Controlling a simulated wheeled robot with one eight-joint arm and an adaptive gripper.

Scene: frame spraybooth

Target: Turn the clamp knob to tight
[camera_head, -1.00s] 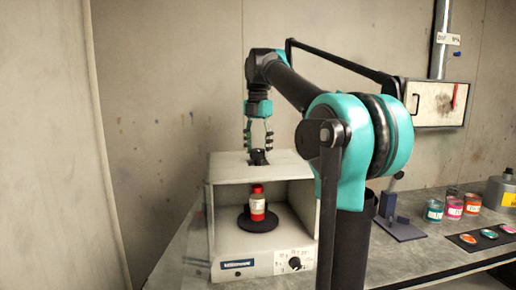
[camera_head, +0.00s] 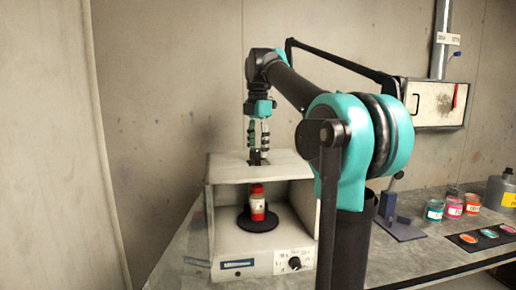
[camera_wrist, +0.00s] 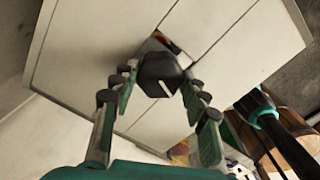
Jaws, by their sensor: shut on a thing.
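The clamp knob (camera_wrist: 158,70) is black with a white pointer line, on the top panel of a pale box (camera_head: 222,172). In the wrist view the pointer line slants to the lower right. The knob is small and partly hidden by the fingers in the head view (camera_head: 257,161). My gripper (camera_head: 258,151) points straight down over the box top. Its fingers stand on both sides of the knob in the wrist view (camera_wrist: 159,84) and are shut on it. Patches of coloured marking show on the panel beside the knob, partly covered.
A second black dial (camera_head: 294,263) is on the box's lower front. Jars (camera_head: 454,207) and a grey can (camera_head: 497,190) stand at the right of the bench.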

